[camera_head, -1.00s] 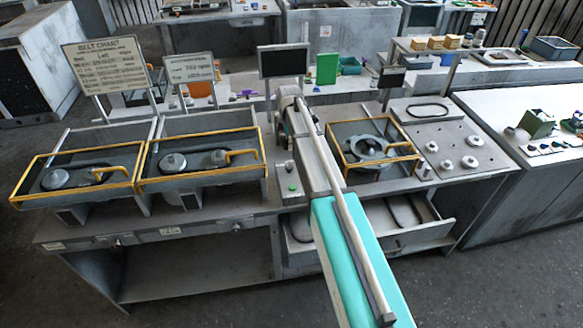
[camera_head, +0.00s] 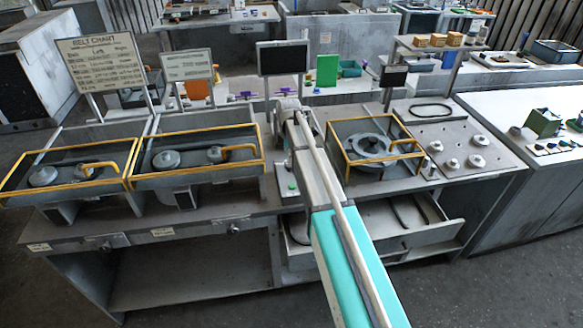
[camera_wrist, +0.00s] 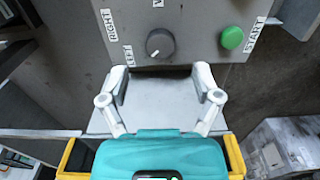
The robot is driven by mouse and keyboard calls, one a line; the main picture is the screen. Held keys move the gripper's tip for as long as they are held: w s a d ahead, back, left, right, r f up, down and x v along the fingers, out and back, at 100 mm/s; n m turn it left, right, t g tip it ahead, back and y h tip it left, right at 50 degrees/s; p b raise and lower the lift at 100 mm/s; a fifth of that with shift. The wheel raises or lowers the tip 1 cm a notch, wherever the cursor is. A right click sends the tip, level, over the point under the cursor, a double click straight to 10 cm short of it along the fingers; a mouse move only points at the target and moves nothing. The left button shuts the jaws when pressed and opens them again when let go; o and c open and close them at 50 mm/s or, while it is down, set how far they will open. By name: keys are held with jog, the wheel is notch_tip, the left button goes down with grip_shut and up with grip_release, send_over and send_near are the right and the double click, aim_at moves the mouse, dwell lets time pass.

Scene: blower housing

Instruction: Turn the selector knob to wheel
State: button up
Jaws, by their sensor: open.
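The selector knob (camera_wrist: 159,43) is a dark round knob on a grey panel in the wrist view. Its pale pointer mark faces lower left, toward the LEFT label (camera_wrist: 128,55). A RIGHT label (camera_wrist: 109,25) is above that. Another label (camera_wrist: 164,12) is cut off at the top edge, so I cannot read it. My gripper (camera_wrist: 160,80) is open, with its two pale fingers spread and nothing between them. The fingertips are just below the knob in the picture, apart from it. In the head view, my own arm hides the gripper and I cannot make out the knob.
A green button (camera_wrist: 232,37) with a START label (camera_wrist: 254,33) is right of the knob; it also shows in the head view (camera_head: 292,186). Yellow-framed housings (camera_head: 195,155) stand left and another (camera_head: 370,145) right. An open drawer (camera_head: 425,236) sticks out below.

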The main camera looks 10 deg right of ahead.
aim_at(289, 166)
jog(key=shift+f+b, duration=1.85)
jog(key=shift+f, duration=0.25)
